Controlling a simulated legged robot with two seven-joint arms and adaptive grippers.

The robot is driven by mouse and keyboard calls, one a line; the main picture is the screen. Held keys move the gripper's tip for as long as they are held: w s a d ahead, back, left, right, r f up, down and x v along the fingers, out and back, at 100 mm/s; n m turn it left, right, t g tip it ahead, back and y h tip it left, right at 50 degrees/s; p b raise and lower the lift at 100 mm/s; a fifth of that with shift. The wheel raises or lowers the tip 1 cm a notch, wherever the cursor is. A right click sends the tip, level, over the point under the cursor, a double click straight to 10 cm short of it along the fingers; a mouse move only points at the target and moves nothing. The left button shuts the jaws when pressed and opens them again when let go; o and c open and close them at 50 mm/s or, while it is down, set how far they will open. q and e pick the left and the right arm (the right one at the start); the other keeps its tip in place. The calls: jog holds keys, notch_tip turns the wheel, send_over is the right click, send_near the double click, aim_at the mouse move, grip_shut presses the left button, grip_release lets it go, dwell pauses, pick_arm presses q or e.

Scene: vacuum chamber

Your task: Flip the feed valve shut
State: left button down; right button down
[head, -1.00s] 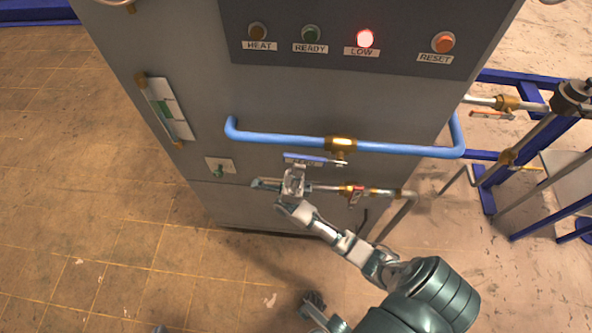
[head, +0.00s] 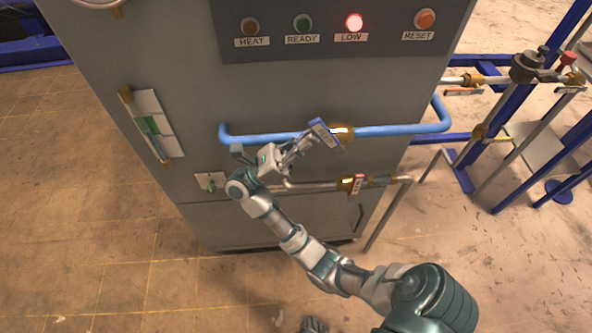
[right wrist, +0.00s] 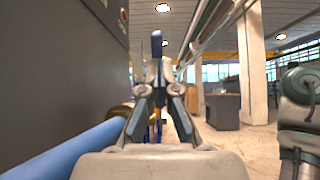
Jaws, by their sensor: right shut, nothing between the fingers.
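The feed valve has a brass body (head: 342,131) on the blue pipe (head: 385,131) across the grey cabinet. Its blue handle (head: 325,134) is tilted across the pipe at the left of the brass body. The handle shows upright and edge-on in the right wrist view (right wrist: 156,43), just beyond the fingertips. My right gripper (head: 308,143) is shut and empty, its fingertips at the handle's lower left side. I cannot tell whether they touch it. In the right wrist view, the fingers (right wrist: 160,75) come together at their tips. My left gripper is not in view.
A steel pipe with a red-tagged brass valve (head: 352,184) runs below the blue pipe. The cabinet panel (head: 300,62) above has several lamps and buttons, with LOW (head: 354,23) lit red. A sight gauge (head: 151,125) is at left. Blue frames and pipework stand at right.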

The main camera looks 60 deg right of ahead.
aim_at(327, 128)
jog(key=shift+s+d+r+t, duration=0.35)
jog(key=shift+d+r+t, duration=0.2)
jog(key=shift+r+t, duration=0.15)
jog(key=shift+s+d+r+t+y, duration=0.35)
jog(key=shift+t+y, duration=0.25)
jog(key=shift+y, duration=0.2)
jog(key=shift+s+d+r, duration=0.1)
jog(key=shift+s+r, duration=0.4)
jog(key=shift+s+d+r, duration=0.15)
jog(key=shift+s+d, duration=0.15)
jog(key=shift+d, duration=0.1)
jog(key=shift+p, duration=0.3)
jog(key=shift+r, duration=0.1)
jog(key=shift+a, duration=0.1)
